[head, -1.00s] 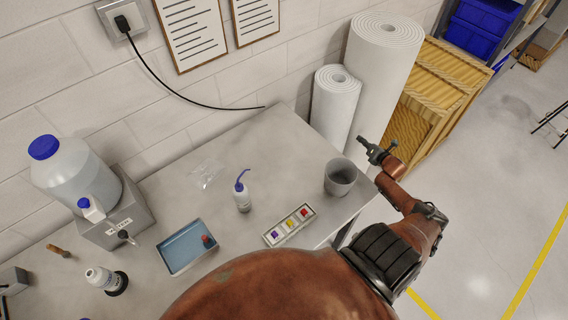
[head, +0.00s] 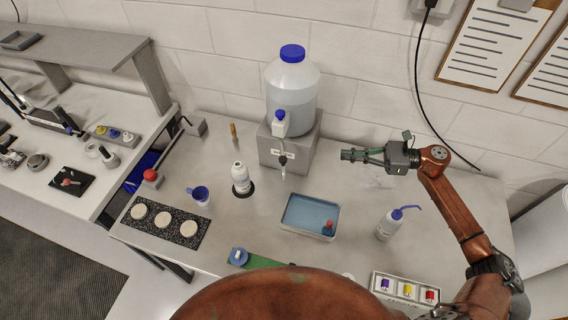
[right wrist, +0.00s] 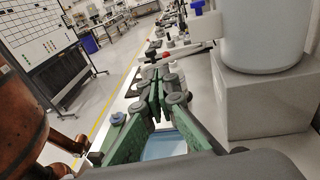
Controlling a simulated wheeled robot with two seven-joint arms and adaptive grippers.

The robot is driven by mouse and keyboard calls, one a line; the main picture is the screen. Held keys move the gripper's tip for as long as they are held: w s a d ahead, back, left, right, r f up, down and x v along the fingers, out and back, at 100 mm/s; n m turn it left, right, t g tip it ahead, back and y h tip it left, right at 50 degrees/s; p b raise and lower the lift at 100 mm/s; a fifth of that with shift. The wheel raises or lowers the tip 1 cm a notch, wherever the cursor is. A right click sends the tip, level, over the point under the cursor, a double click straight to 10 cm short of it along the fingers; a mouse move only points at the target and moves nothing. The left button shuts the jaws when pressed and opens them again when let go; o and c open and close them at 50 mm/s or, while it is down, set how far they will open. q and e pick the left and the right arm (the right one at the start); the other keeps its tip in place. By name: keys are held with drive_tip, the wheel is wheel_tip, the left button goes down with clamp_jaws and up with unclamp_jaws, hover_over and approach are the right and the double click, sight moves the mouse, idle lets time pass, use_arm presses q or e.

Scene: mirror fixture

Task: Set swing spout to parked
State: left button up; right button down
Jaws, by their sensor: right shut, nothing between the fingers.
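A clear jug (head: 291,90) with a blue cap stands on a grey block (head: 312,143) against the wall. Its white tap (head: 280,122) has a blue knob, and a small spout (head: 284,170) shows below it, in front of the block. I cannot tell which way the spout is set. My right gripper (head: 346,155) is shut and empty, right of the block and pointing left, apart from it. In the right wrist view its green fingers (right wrist: 160,98) are together, with the jug (right wrist: 262,35) and block (right wrist: 262,100) to their right. My left gripper is not in view.
A blue tray (head: 310,214) with a small red-topped item lies in front of the block. A wash bottle (head: 390,223) stands to its right, and a white bottle (head: 240,178) to its left. A black cable (head: 418,90) hangs on the wall at right.

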drive_tip(key=a+g, duration=0.1)
drive_tip(key=a, duration=0.1)
drive_tip(key=n+p, duration=0.1)
drive_tip(key=p, duration=0.5)
approach(282, 153)
drive_tip(key=s+a+r, duration=0.2)
drive_tip(key=s+a, duration=0.2)
drive_tip(key=a, duration=0.1)
drive_tip(key=shift+w+a, duration=0.25)
